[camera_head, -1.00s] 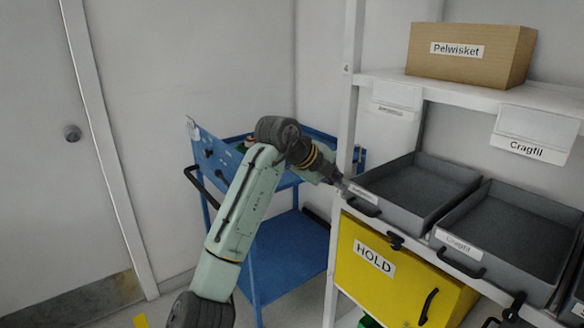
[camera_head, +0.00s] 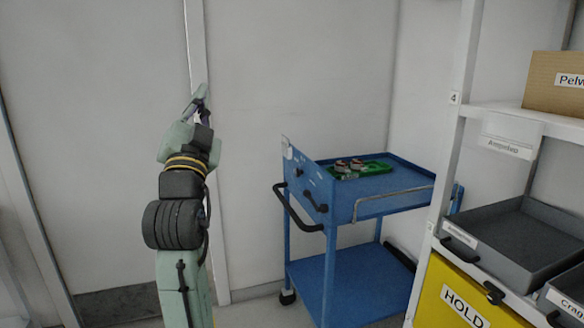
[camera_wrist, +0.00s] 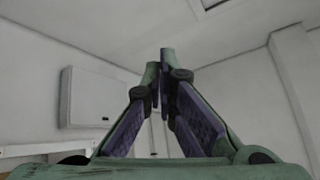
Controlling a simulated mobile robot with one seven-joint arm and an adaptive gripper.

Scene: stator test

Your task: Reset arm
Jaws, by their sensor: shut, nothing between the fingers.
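My gripper (camera_head: 202,93) is raised at the left of the head view, pointing up in front of the white wall. In the wrist view its two fingers (camera_wrist: 164,55) come together at the tips, with nothing between them. My arm stands upright below it, away from the cart and the shelf. The gripper touches nothing in either view.
A blue cart (camera_head: 385,208) stands right of my arm, with a green tray (camera_head: 372,170) holding small metallic and red parts on top. A white shelf (camera_head: 478,105) at right holds grey bins (camera_head: 520,238), a cardboard box (camera_head: 556,86) and a yellow HOLD box (camera_head: 440,290). A wall cabinet (camera_wrist: 95,98) shows in the wrist view.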

